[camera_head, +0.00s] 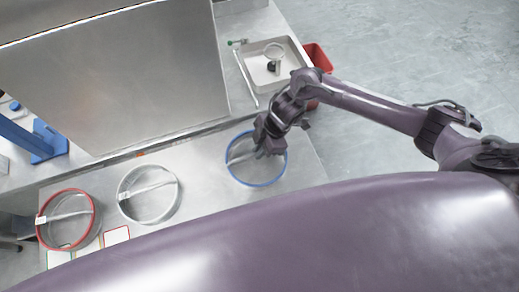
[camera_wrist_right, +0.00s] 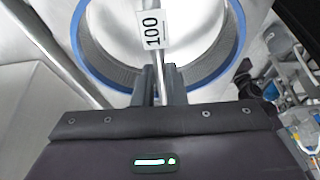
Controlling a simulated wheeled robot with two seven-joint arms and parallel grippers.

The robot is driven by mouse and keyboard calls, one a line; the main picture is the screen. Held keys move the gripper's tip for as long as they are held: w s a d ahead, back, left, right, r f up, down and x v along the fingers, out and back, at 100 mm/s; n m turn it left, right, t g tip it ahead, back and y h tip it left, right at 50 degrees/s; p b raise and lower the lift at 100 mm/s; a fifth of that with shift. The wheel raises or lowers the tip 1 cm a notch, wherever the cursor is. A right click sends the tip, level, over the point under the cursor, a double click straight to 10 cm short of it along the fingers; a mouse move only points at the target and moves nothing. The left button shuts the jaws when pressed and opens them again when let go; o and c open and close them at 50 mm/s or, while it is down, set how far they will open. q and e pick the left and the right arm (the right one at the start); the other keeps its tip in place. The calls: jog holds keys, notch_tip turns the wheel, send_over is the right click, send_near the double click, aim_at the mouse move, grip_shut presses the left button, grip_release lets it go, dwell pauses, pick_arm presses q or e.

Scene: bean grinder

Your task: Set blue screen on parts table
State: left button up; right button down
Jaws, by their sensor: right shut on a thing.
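The blue screen (camera_head: 254,184) is a round sieve with a blue rim and a bar across it, over the metal table right of the other screens in the head view. My right gripper (camera_head: 268,147) is shut on its bar. In the right wrist view the two fingers (camera_wrist_right: 158,86) close around the bar, and a white label "100" (camera_wrist_right: 152,29) sits on it beyond them. The blue rim (camera_wrist_right: 79,40) curves around the fingers. I cannot tell whether the screen touches the table or hangs just above it. My left gripper is not in view.
A red-rimmed screen (camera_head: 40,233) and a grey-rimmed screen (camera_head: 121,201) stand on the metal table (camera_head: 205,192) to the left. A large grey panel (camera_head: 140,80) rises behind. A white tray (camera_head: 254,72) and a red bin (camera_head: 318,58) are at the back right.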

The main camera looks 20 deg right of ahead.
jog(key=shift+f, duration=0.8)
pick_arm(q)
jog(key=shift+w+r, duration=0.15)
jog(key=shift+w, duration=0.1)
pick_arm(e)
jog(key=shift+f, duration=0.2)
jog(key=c, duration=1.5)
grip_release()
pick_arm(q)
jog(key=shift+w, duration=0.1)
